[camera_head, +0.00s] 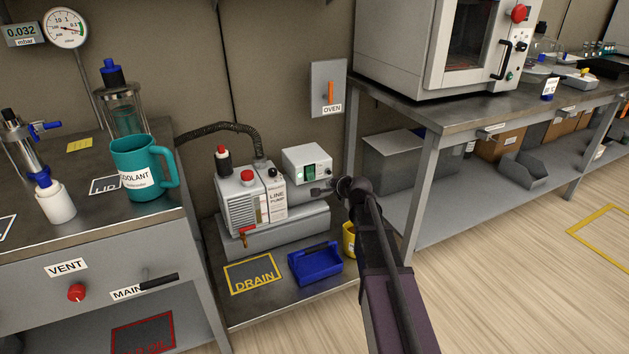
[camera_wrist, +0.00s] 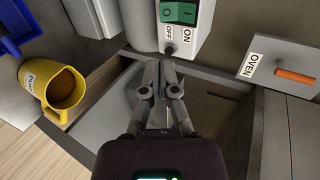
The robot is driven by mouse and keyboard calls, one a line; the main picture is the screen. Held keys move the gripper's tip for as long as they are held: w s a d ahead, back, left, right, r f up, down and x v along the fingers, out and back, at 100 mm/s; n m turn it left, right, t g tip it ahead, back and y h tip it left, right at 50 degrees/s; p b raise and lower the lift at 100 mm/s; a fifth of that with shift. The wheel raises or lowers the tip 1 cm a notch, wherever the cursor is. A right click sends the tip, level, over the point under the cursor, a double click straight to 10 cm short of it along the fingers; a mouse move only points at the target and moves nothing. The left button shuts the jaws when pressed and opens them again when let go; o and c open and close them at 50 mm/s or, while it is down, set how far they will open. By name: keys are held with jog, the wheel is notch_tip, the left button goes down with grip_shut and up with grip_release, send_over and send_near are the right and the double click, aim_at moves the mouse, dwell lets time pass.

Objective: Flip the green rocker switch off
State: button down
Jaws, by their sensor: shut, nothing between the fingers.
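The green rocker switch (camera_head: 310,172) is on the front of a pale grey box beside the line pump. It also shows at the top of the wrist view (camera_wrist: 180,13), partly cut by the frame edge, with OFF and ON labels below it. I cannot tell for certain which side is pressed in. My gripper (camera_head: 317,191) is shut and empty, just in front of and below the switch box. In the wrist view its fingertips (camera_wrist: 161,64) point toward the box's labelled end, apart from the rocker. A small dark round knob (camera_wrist: 169,48) lies between them and the rocker.
The line pump (camera_head: 277,203) stands left of the box. A blue bin (camera_head: 316,264) and a yellow mug (camera_wrist: 64,86) are on the low shelf. The OVEN switch panel (camera_head: 327,88) with its orange lever is on the wall. A bench leg (camera_head: 416,195) stands to the right.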

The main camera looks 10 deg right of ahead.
aim_at(311, 178)
jog(key=b+x, duration=0.5)
jog(key=x, duration=0.7)
jog(key=shift+w+r, duration=0.15)
jog(key=shift+w, duration=0.1)
jog(key=shift+w+a, duration=0.25)
jog(key=shift+w, duration=0.55)
jog(key=shift+a+b, duration=0.15)
jog(key=shift+b, duration=0.15)
